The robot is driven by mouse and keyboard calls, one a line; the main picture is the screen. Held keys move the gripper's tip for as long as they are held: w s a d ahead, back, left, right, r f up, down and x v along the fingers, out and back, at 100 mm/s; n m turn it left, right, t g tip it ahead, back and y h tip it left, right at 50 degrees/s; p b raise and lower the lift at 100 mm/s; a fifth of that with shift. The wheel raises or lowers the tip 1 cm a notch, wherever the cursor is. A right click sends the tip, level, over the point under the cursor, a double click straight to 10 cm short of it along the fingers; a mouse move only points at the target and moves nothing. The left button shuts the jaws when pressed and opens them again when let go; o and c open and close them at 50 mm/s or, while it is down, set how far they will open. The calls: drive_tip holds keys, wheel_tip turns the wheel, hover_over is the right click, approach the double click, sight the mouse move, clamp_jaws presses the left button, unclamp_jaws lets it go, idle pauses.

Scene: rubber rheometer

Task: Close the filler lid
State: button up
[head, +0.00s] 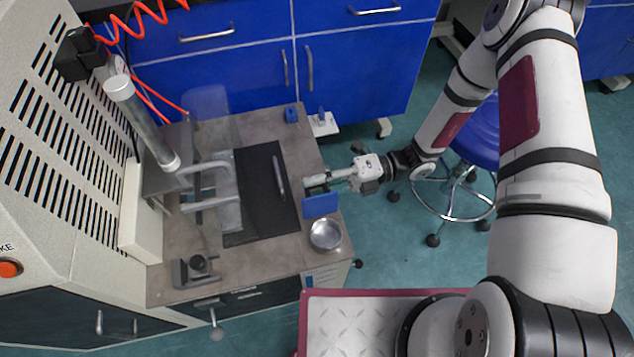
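I cannot pick out the filler lid for certain in the head view. A clear, see-through panel (208,108) stands at the back of the bench, beside the machine. My gripper (308,182) reaches in from the right over the right edge of the grey bench top. Its fingers point left, toward a slim grey handle-like piece (279,177) on the black mat (262,215). A gap shows between the fingertips and that piece. The fingers are too small to tell whether they are open or shut.
A blue block (320,206) sits just in front of my gripper, with a metal bowl (326,234) nearer me. The vented machine (50,130) with a grey cylinder (143,122) and red hoses stands left. Blue cabinets (215,75) are behind; a blue stool (478,135) stands right.

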clamp_jaws()
